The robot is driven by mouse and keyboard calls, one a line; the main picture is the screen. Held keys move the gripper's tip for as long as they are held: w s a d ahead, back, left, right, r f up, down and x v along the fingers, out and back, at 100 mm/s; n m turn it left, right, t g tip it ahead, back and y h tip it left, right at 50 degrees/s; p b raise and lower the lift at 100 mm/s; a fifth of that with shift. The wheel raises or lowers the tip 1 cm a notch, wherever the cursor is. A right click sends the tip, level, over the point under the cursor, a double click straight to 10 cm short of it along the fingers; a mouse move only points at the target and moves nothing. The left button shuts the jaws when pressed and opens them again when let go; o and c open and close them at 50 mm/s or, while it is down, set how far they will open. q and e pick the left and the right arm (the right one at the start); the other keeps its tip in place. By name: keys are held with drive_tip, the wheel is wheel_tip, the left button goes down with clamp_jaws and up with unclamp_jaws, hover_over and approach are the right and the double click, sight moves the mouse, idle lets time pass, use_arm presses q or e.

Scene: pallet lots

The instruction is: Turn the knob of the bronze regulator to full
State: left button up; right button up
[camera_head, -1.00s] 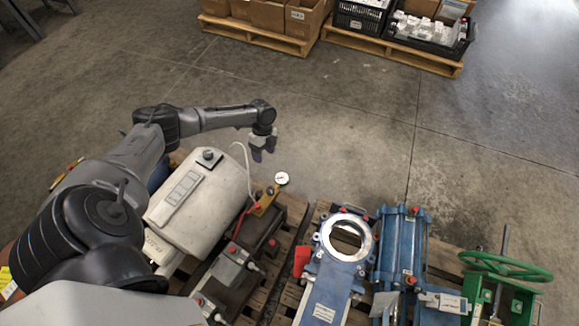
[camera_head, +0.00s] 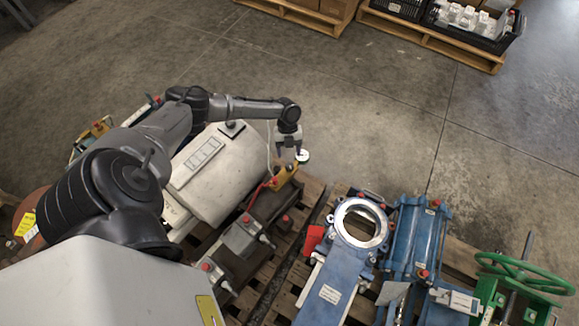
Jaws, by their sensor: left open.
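The bronze regulator (camera_head: 285,176) is a small yellow-gold body at the far end of a dark block on the pallet, with a round white gauge (camera_head: 302,156) beside it. Its knob cannot be made out clearly; my gripper hangs close by. My left gripper (camera_head: 289,153) points down with its fingers apart and empty, just above and beyond the regulator and next to the gauge. Whether it touches either cannot be told. My right gripper is not in view.
A pale housing (camera_head: 218,175) stands left of the regulator, under my left arm. A blue valve with a metal ring (camera_head: 342,235), blue cylinders (camera_head: 418,235) and a green handwheel (camera_head: 525,273) stand to the right. Pallets with crates (camera_head: 440,36) lie at the back. The floor between is clear.

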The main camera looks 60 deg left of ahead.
sight(290, 166)
use_arm(q)
drive_tip(key=b+x, duration=0.2)
drive_tip(key=x, duration=0.4)
drive_tip(key=shift+f, duration=0.1)
drive_tip(key=shift+d+f, duration=0.15)
drive_tip(key=shift+f, duration=0.15)
drive_tip(key=c, duration=0.9)
